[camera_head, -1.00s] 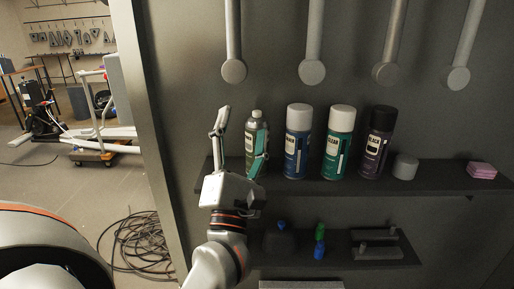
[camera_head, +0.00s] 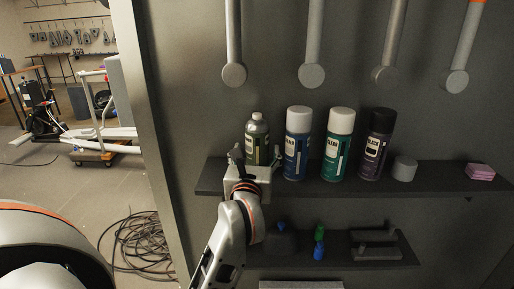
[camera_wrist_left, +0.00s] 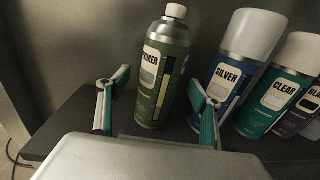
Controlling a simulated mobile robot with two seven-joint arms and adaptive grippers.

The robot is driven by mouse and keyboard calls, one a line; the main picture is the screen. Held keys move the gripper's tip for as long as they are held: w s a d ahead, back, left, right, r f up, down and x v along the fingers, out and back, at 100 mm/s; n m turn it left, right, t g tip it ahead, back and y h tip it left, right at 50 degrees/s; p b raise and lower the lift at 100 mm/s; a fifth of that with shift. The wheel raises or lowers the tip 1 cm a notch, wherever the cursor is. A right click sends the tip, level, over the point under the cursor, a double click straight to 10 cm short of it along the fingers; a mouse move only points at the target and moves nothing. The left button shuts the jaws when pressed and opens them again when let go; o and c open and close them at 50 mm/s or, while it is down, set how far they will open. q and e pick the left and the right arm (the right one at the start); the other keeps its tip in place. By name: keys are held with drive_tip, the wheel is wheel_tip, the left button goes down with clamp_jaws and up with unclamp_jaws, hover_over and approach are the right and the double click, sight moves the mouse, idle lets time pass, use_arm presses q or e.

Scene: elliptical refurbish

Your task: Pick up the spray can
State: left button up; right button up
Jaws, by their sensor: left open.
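My left gripper (camera_head: 256,153) is open in front of the can's lower part. The blue SILVER can (camera_head: 297,145), green CLEAR can (camera_head: 338,146) and dark BLACK can (camera_head: 376,146) stand to the right. My right gripper is out of view.
The upper shelf (camera_head: 440,175) also holds a grey cylinder (camera_head: 404,168) and a pink block (camera_head: 480,172). A lower shelf (camera_head: 400,256) carries small blue and green items. Grey rods with round ends (camera_head: 312,72) hang above. The SILVER can stands close beside the right finger.

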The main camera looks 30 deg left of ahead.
sight(257, 113)
use_arm(q)
drive_tip(key=shift+x, duration=1.35)
drive_tip(key=c, duration=1.4)
drive_tip(key=shift+o, duration=0.2)
wheel_tip(257, 113, up, 10)
drive_tip(key=shift+p, duration=0.75)
drive_tip(key=o, duration=0.4)
drive_tip(key=c, duration=0.8)
